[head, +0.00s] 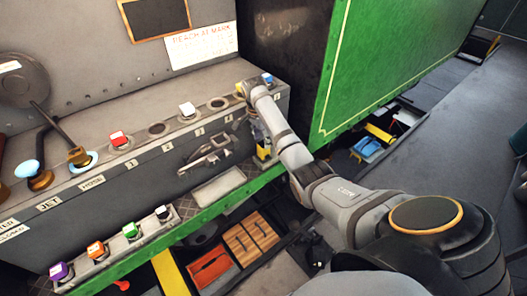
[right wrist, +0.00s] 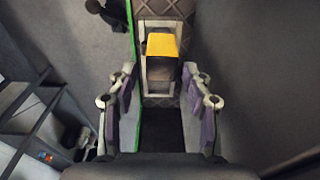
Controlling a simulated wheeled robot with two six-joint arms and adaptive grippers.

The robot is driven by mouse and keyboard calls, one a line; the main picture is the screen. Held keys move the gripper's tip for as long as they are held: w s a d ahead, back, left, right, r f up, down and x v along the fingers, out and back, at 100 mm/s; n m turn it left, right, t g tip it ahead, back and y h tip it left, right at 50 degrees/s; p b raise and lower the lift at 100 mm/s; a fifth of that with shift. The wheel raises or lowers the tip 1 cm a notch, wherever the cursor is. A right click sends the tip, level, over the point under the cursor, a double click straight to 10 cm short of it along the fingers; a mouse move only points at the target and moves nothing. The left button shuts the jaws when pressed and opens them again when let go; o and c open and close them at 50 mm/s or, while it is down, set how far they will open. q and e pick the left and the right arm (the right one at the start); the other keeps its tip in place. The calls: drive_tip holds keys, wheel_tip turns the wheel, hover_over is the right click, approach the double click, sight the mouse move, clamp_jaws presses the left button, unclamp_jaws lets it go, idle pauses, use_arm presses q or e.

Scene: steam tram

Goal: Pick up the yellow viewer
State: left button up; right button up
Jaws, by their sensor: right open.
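The yellow viewer (right wrist: 162,45) shows in the right wrist view as a box with a yellow top and a darker front, upright in a pale frame on a quilted metal plate. In the head view the viewer (head: 263,151) is partly hidden by my right arm, at the right end of the console's lower ledge. My right gripper (right wrist: 159,82) is open, with its fingers apart and nothing between the pads. The viewer stands just beyond the fingertips, roughly centred between them. In the head view the fingers are mostly hidden behind the arm. My left gripper is not in view.
The grey console (head: 130,165) with coloured buttons and labels runs along the left. A green panel (head: 385,55) rises close to the right of my arm. Below the ledge are wooden crates (head: 250,238) and a red box (head: 210,268). Grey floor (head: 445,120) lies open at the right.

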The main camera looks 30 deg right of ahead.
sight(263, 143)
drive_tip(key=f, duration=0.1)
drive_tip(key=d+f, duration=0.1)
drive_tip(key=f, duration=0.1)
drive_tip(key=shift+w+f, duration=0.1)
drive_tip(key=shift+w, duration=0.05)
drive_tip(key=shift+a, duration=0.1)
clamp_jaws()
